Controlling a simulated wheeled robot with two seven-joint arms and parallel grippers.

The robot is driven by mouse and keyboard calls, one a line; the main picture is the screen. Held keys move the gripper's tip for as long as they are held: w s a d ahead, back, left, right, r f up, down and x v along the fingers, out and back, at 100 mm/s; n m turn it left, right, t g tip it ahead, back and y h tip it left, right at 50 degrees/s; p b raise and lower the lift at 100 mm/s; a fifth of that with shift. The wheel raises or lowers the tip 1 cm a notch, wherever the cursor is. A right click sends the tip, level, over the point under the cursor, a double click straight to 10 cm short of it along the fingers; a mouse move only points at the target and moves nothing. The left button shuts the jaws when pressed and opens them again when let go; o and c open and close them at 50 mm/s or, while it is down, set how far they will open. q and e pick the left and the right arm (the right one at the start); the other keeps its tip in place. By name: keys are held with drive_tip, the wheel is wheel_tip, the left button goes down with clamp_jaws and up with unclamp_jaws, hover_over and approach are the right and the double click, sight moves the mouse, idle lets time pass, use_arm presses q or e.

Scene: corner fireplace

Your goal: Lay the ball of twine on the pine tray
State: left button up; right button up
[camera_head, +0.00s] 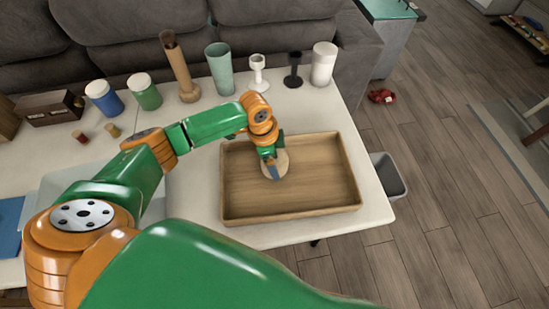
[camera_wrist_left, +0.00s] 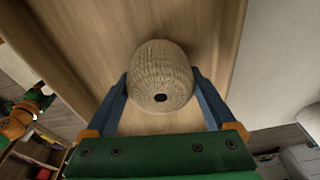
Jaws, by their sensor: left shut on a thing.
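The ball of twine (camera_wrist_left: 160,75) is a beige wound ball with a dark hole in its end. My left gripper (camera_wrist_left: 163,90) is shut on it, one blue finger on each side. In the head view the left gripper (camera_head: 272,172) is over the middle of the pine tray, and part of the twine (camera_head: 282,163) shows beside it. The pine tray (camera_head: 340,205) is a shallow rectangular wooden tray on the white table. Whether the twine touches the tray floor I cannot tell. My right gripper is not in view.
Behind the tray stand a wooden vase (camera_head: 180,70), a green tumbler (camera_head: 220,68), a white goblet (camera_head: 258,73), a black goblet (camera_head: 293,70) and a white cylinder (camera_head: 323,63). Blue (camera_head: 103,97) and green (camera_head: 144,91) jars stand at left. A grey bin (camera_head: 388,176) is right of the table.

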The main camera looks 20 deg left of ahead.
use_arm(q)
drive_tip(key=o, duration=1.1)
drive_tip(key=shift+f, duration=0.1)
drive_tip(key=shift+o, duration=0.2)
wheel_tip(320, 180, up, 12)
drive_tip(key=s+a, duration=0.1)
drive_tip(key=a, duration=0.1)
drive_tip(key=shift+p, duration=0.45)
